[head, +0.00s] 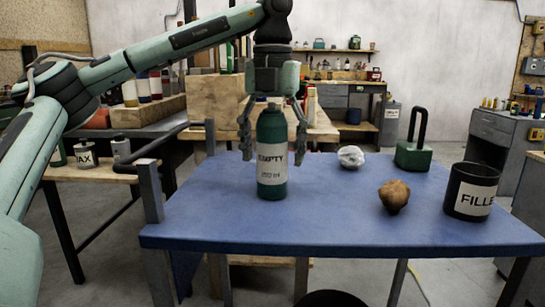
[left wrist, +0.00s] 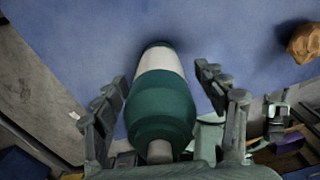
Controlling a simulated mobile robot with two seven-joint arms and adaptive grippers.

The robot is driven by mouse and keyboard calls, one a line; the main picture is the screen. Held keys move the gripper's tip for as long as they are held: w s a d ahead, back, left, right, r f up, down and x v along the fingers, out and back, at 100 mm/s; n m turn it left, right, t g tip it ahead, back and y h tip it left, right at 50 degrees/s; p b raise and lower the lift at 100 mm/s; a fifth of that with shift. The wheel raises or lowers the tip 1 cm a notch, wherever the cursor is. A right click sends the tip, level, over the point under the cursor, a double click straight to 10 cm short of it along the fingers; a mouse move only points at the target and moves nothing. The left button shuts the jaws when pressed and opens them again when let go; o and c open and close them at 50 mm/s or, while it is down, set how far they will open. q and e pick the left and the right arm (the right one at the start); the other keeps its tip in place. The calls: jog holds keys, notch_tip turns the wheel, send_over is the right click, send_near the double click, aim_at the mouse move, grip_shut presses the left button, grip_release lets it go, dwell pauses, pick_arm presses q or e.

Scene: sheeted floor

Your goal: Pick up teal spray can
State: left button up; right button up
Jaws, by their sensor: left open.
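The teal spray can (head: 272,153) stands upright on the blue table (head: 330,228), with a white label reading "EMPTY". My left gripper (head: 273,145) points down over it, its open fingers on either side of the can's upper part. In the left wrist view the can (left wrist: 161,106) lies between the two spread fingers of the left gripper (left wrist: 165,108), with a visible gap on both sides. My right gripper is not in view.
To the right on the table are a crumpled whitish lump (head: 351,157), a brown lump (head: 394,196), a green weight-like block with a dark handle (head: 412,155) and a black container labelled "FILLE" (head: 470,191). The table's front middle is clear. A metal post (head: 150,191) stands at the left edge.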

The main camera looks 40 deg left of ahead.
pick_arm(q)
jog(key=c, duration=1.2)
jog(key=shift+c, duration=0.7)
jog(key=shift+r, duration=0.15)
